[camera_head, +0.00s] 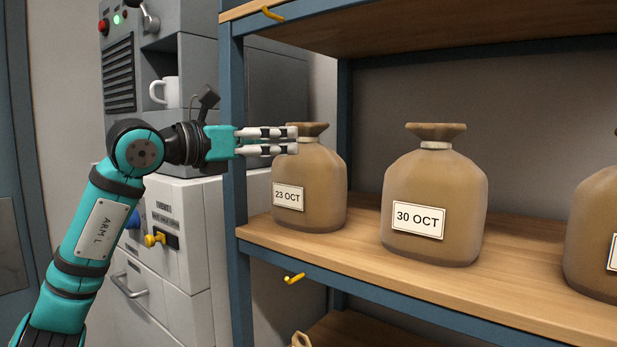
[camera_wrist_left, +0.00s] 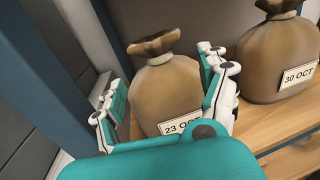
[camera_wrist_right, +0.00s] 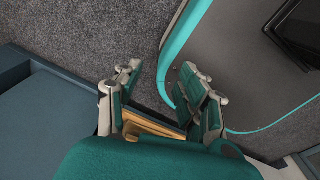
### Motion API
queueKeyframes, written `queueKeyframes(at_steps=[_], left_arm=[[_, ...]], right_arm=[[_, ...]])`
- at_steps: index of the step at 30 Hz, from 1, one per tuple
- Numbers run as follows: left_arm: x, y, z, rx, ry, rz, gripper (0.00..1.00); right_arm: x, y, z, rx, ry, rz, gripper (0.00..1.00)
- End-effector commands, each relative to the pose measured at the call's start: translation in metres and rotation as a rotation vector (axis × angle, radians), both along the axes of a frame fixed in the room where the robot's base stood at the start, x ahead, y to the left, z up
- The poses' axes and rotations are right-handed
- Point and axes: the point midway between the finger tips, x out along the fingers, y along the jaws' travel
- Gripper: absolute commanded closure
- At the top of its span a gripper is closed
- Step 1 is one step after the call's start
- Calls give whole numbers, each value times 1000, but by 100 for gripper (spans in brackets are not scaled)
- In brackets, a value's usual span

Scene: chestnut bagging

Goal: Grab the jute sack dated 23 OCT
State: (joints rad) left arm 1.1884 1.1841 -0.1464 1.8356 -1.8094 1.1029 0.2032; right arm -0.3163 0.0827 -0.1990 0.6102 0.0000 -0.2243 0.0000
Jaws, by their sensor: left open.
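The jute sack dated 23 OCT (camera_head: 318,190) stands upright at the left end of the middle shelf, tied at the neck, its label facing front. My left gripper (camera_head: 296,140) is open at the sack's upper left, with its fingertips level with the shoulder and neck. In the left wrist view the fingers stand on either side of this sack (camera_wrist_left: 165,90); I cannot tell if they touch it. My right gripper (camera_wrist_right: 160,90) shows only in the right wrist view, with its fingers apart and a tan-edged thing (camera_wrist_right: 150,125) between them; whether it grips this is unclear.
A sack labelled 30 OCT (camera_head: 435,190) stands to the right on the same shelf (camera_head: 355,255), with a third sack (camera_head: 595,230) partly in view beyond. A blue shelf post (camera_head: 233,200) stands left of the 23 OCT sack. A white mug (camera_head: 168,91) sits in the grey machine.

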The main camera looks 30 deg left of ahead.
Motion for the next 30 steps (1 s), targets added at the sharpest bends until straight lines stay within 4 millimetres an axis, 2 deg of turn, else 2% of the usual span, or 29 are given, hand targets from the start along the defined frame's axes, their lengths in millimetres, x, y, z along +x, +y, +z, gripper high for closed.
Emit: queueKeyframes(at_steps=[1, 3, 12, 17, 21, 29, 30], left_arm=[[10, -4, 4, -3, 1, -3, 24], [21, -6, 3, -2, 2, -2, 24], [44, -12, 5, -1, 1, -2, 24], [68, -17, 14, -2, 2, -2, 24], [82, -21, 10, 0, 0, -1, 24], [86, -22, 7, 1, 0, 0, 24], [85, -22, 7, 1, 0, 0, 26]], right_arm=[[0, 3, 9, 4, 0, -1, 60], [3, 7, 13, 8, -4, -1, 60], [31, 11, 27, 16, -48, -1, 60], [28, 9, 47, 13, -44, 0, 60], [21, 5, 50, 7, -34, 2, 60], [16, 0, 49, 1, -24, 2, 60], [16, 0, 49, 1, -24, 2, 60]])
